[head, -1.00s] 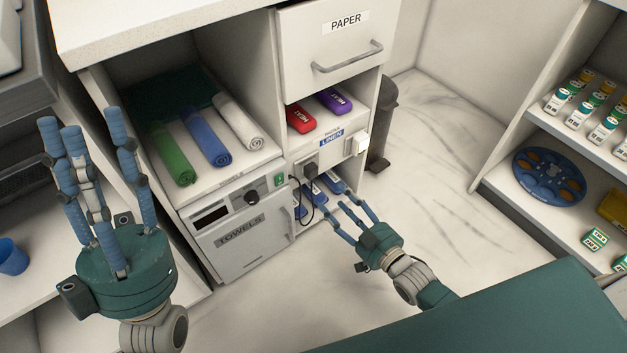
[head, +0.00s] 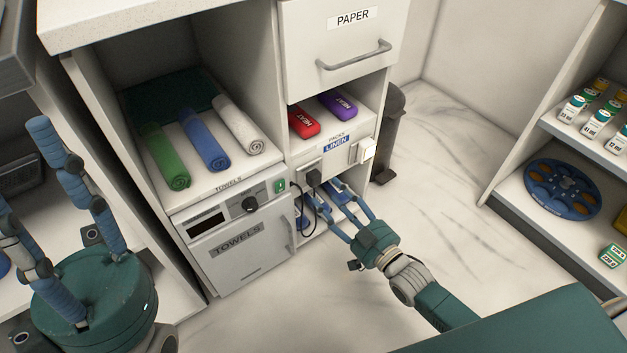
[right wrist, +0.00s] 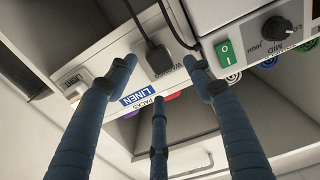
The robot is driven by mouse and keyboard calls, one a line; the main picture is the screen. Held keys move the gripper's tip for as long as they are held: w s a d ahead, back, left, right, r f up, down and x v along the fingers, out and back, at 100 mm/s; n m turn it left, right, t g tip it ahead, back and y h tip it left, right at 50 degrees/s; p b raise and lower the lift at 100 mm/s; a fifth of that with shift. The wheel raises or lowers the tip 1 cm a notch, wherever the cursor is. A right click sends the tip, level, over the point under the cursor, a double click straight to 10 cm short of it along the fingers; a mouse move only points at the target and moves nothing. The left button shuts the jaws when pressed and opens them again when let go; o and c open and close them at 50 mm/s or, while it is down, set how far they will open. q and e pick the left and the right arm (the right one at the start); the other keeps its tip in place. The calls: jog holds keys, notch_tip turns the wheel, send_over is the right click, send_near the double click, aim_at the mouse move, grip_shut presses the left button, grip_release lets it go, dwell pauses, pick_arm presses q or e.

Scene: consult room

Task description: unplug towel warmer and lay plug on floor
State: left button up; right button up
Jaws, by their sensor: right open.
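The towel warmer (head: 277,243) is a pale box with a TOWELS door, a dial and a green switch. Its black plug (head: 314,176) sits in a socket on the cabinet front beside it, its dark cord hanging down. In the right wrist view the plug (right wrist: 158,58) is in the outlet, with the cord running up from it. My right gripper (head: 348,198) is open and empty, its fingers pointing at the cabinet just right of and below the plug. In the wrist view its fingers spread around the plug without visible contact. My left gripper (head: 30,165) is open and empty at far left, partly cut off.
A white fitting (head: 362,151) is right of the plug, beside the LINEN label. Blue packs (head: 341,195) lie in the cubby below. Red (head: 303,121) and purple packs (head: 338,104) lie above. A dark bin (head: 388,135) stands right of the cabinet. Marble floor (head: 440,170) is open beyond.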

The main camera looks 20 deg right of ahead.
aim_at(317, 181)
jog(key=b+x, duration=0.1)
jog(key=x, duration=0.4)
jog(key=shift+w+a, duration=0.15)
jog(key=shift+w, duration=0.55)
jog(key=shift+a+r, duration=0.1)
jog(key=shift+r, duration=0.05)
dwell(0.3)
